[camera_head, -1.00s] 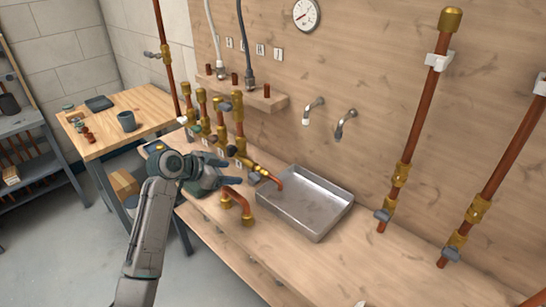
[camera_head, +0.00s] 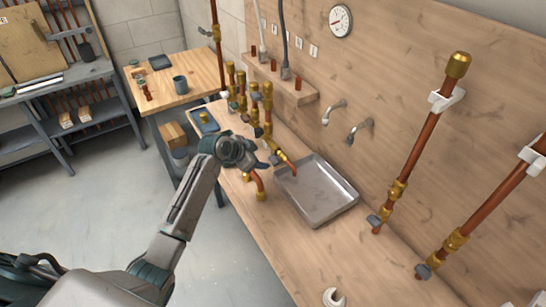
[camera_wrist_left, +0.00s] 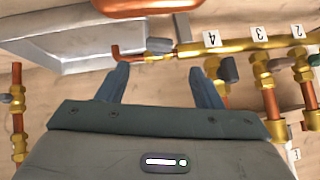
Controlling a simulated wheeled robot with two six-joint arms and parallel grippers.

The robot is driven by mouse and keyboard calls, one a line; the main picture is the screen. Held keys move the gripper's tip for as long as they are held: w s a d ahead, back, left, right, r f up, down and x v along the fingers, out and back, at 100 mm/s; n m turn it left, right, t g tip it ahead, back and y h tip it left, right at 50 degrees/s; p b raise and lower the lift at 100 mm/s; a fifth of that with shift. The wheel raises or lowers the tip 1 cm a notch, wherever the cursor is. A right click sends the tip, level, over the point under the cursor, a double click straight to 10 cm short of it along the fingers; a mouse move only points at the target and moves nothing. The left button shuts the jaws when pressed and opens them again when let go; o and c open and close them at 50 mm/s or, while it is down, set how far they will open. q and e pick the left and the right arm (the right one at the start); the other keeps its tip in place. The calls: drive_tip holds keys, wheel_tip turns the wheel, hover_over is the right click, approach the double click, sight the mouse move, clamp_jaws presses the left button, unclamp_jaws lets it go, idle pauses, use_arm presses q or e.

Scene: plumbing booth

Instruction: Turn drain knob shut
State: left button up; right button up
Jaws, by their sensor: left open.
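The drain knob (camera_wrist_left: 158,46) is a small grey handle on the brass outlet with the bent copper spout, at the end of the brass manifold (camera_wrist_left: 240,44). In the head view the knob (camera_head: 275,160) is small and partly crowded by my gripper. My left gripper (camera_wrist_left: 162,78) is open and empty. In the left wrist view its two fingers point toward the outlet, with the knob beyond the gap between them, seemingly not gripped. In the head view the left gripper (camera_head: 262,163) is over the bench beside the manifold. My right gripper is not in view.
A metal tray (camera_head: 327,213) lies on the bench right of the outlet. Brass valves with tags stand behind the gripper. The bench front right is mostly clear.

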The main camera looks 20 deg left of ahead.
sight(273, 160)
use_arm(q)
drive_tip(key=p+x, duration=0.1)
drive_tip(key=x, duration=0.6)
drive_tip(key=shift+d+r+p, duration=0.2)
drive_tip(key=shift+r+p, duration=0.05)
drive_tip(key=shift+p, duration=0.1)
drive_tip(key=shift+x, duration=0.8)
drive_tip(key=shift+f, duration=0.1)
drive_tip(key=c, duration=1)
